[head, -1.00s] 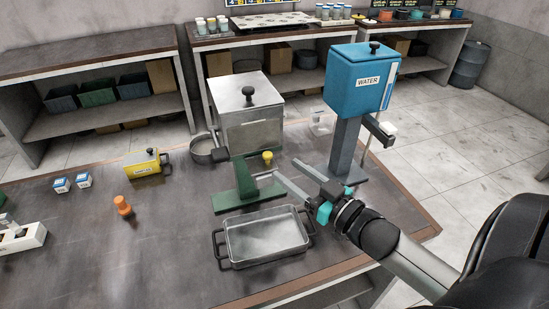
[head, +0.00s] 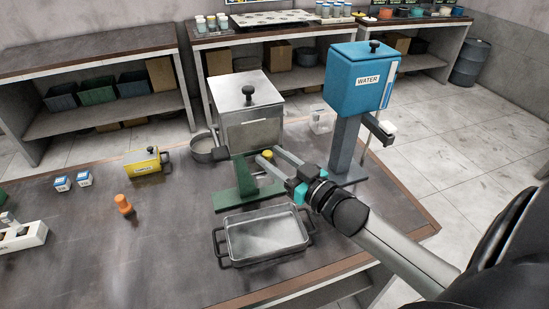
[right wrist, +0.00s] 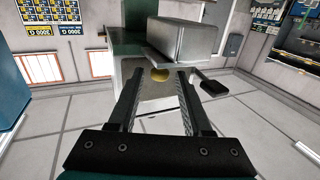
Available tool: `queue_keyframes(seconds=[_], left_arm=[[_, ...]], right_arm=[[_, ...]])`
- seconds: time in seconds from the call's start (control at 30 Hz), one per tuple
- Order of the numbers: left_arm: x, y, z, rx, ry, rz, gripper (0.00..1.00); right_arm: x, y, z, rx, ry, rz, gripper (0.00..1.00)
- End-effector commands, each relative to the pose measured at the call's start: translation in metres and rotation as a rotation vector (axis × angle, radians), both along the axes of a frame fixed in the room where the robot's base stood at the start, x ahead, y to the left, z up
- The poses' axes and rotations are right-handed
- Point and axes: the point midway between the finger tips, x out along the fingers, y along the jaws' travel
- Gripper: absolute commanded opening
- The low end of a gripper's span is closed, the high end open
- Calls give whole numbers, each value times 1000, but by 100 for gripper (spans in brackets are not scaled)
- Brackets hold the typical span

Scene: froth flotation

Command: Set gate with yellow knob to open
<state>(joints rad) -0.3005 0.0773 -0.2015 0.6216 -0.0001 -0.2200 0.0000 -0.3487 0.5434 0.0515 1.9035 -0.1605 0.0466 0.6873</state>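The yellow knob (head: 268,155) is on the front right side of the green stand under the grey metal tank (head: 248,112). The gate itself is not clearly visible behind the fingers. My left gripper is not in view.
A metal tray (head: 265,236) with dark handles lies in front of the stand. The blue water tank (head: 358,80) on its post stands to the right, close to my right arm. A pan (head: 207,150), a yellow container (head: 146,163) and an orange object (head: 124,205) are to the left.

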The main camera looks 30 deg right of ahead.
Motion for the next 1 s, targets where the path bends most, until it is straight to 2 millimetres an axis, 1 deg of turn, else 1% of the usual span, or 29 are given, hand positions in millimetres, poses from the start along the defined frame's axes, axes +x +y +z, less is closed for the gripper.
queue_keyframes(seconds=[0.03, 0.07, 0.4, 1.0], left_arm=[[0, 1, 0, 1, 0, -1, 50], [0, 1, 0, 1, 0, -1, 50], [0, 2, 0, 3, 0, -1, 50], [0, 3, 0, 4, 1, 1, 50]], right_arm=[[0, 0, 0, 0, 0, 0, 42], [0, 0, 0, 0, 0, 0, 39], [0, 0, 0, 0, 0, 0, 1], [0, 0, 0, 1, 0, 1, 0]])
